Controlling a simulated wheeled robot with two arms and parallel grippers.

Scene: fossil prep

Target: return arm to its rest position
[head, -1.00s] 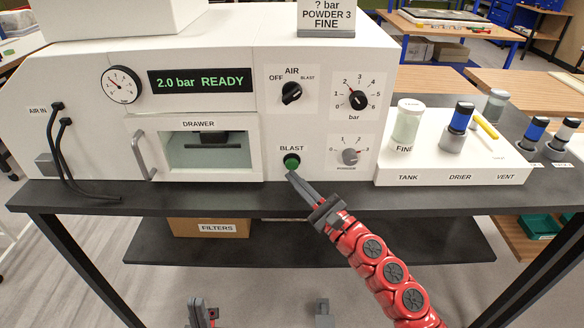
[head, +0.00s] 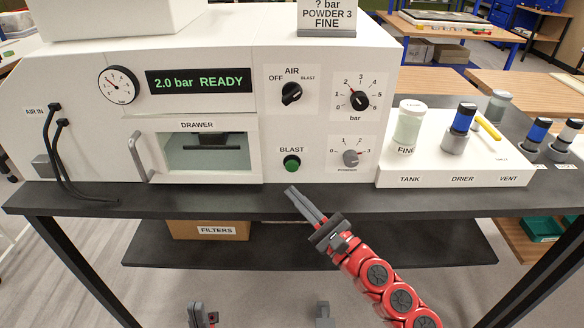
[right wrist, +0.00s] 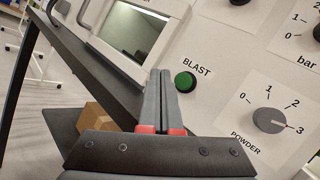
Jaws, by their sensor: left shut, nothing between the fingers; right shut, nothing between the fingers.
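My right gripper (head: 306,206) is shut and empty, on the red arm coming in from the lower right. Its tips are at the front edge of the dark bench, a little below the green BLAST button (head: 291,162) and apart from it. In the right wrist view the shut fingers (right wrist: 159,95) point up toward the panel, left of the button (right wrist: 186,82). My left gripper (head: 200,314) shows at the bottom edge of the head view, low below the bench; it is shut and empty.
The white blasting cabinet (head: 225,50) reads "2.0 bar READY" and stands on the dark bench (head: 290,203). A white rack (head: 450,179) with jars is at right. A lower shelf (head: 420,244) holds a FILTERS box (head: 216,230). The bench front has open space.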

